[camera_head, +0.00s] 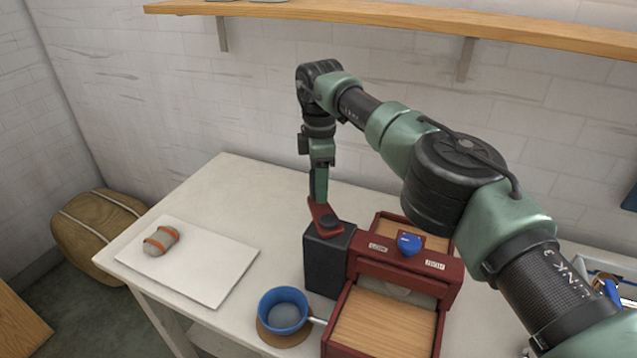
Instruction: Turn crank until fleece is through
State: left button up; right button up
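The red machine (362,262) stands at the table's front right, with a wooden tray (385,322) in front and another (395,229) behind. A dark box (328,260) is on its left side, with the red crank (322,216) on top. My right gripper (319,190) points down at the crank's far end. Its fingers look closed there on the crank's handle, which they hide. No fleece shows clearly on either tray; a pale grey curved part shows under the red crossbar. My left gripper is not in view.
A blue pot (268,300) with grey contents stands on a round brown mat near the front edge. A banded grey skein (161,240) lies on a white board (205,278) at left. A blue knob (409,243) sits between two labels on the crossbar. My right arm covers the right side.

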jog(key=shift+a, duration=0.15)
jog(key=shift+r, duration=0.25)
notch_tip(320, 180, up, 2)
jog(key=shift+r, duration=0.25)
notch_tip(320, 180, up, 4)
jog(key=shift+r+p, duration=0.1)
jog(key=shift+p, duration=1)
jog(key=shift+r, duration=0.3)
jog(key=shift+p, duration=0.3)
